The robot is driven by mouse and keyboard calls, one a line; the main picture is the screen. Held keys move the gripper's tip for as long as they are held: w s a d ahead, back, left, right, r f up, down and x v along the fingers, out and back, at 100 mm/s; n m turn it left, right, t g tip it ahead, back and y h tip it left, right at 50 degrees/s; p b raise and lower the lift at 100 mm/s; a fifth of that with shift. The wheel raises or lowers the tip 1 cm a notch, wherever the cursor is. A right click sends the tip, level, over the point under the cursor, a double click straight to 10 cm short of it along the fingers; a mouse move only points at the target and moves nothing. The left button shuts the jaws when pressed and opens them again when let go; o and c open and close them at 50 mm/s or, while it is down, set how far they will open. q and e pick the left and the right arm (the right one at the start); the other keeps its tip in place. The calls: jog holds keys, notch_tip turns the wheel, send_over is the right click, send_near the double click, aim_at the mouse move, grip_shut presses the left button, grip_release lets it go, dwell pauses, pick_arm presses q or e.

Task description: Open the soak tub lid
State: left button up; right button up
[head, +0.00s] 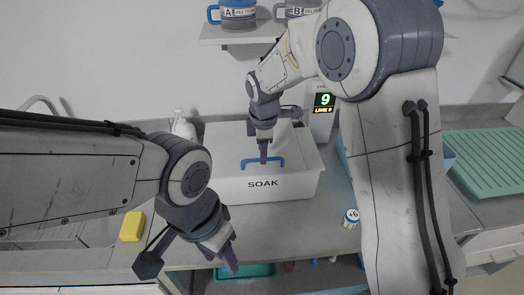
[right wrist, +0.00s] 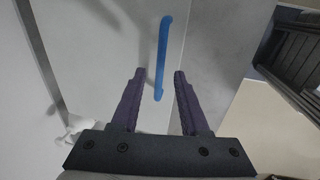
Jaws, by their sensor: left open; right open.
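The soak tub (head: 263,184) is a white box with SOAK on its front, on the grey counter. Its lid (head: 225,140) is down and carries a blue bar handle (head: 248,162). My right gripper (head: 263,158) is over the lid at the handle. In the right wrist view the handle (right wrist: 162,60) runs between the open fingers (right wrist: 157,80) and beyond their tips; I cannot tell whether they touch it. My left gripper (head: 230,258) is open and empty, low in front of the counter's edge, apart from the tub.
A box with a green 9 display (head: 324,102) stands behind the tub at right. A white bottle (head: 182,127) is at its back left. A yellow sponge-like block (head: 132,226) lies at left, a small labelled cup (head: 351,218) at right. Jugs (head: 238,14) stand on a shelf above.

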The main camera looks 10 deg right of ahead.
jog(key=shift+w+f, duration=0.15)
jog(key=shift+f, duration=0.7)
grip_shut()
dwell(0.8)
